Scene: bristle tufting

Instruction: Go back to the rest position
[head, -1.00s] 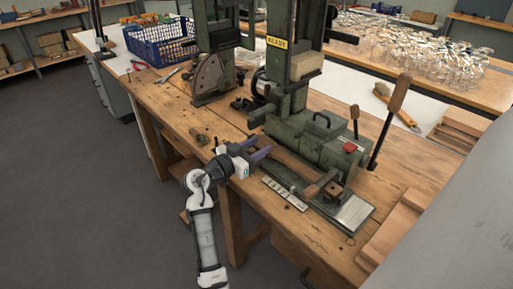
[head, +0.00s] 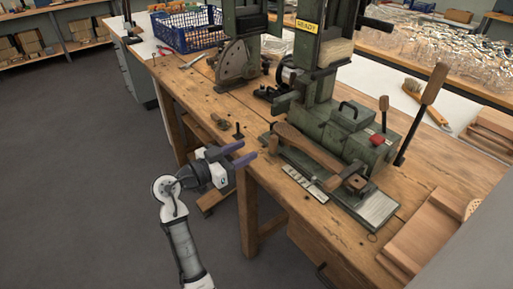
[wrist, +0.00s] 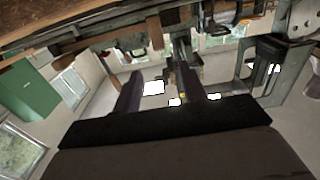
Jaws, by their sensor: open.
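My gripper (head: 241,153) is at the front edge of the wooden workbench in the head view, left of the green machine. Its two purple fingers are spread apart with nothing between them. They also show in the wrist view (wrist: 160,95), dark and apart. The green tufting machine (head: 352,130) stands on the bench with a yellow "READY" label. A wooden brush handle (head: 310,146) lies along the front of the machine, apart from my fingers.
The workbench (head: 225,105) has small parts near its front edge. A blue crate (head: 187,30) stands at the back left. Wooden boards (head: 425,230) lie at the right. A long wooden-gripped lever (head: 433,85) sticks up from the machine. The grey floor (head: 80,170) at left is open.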

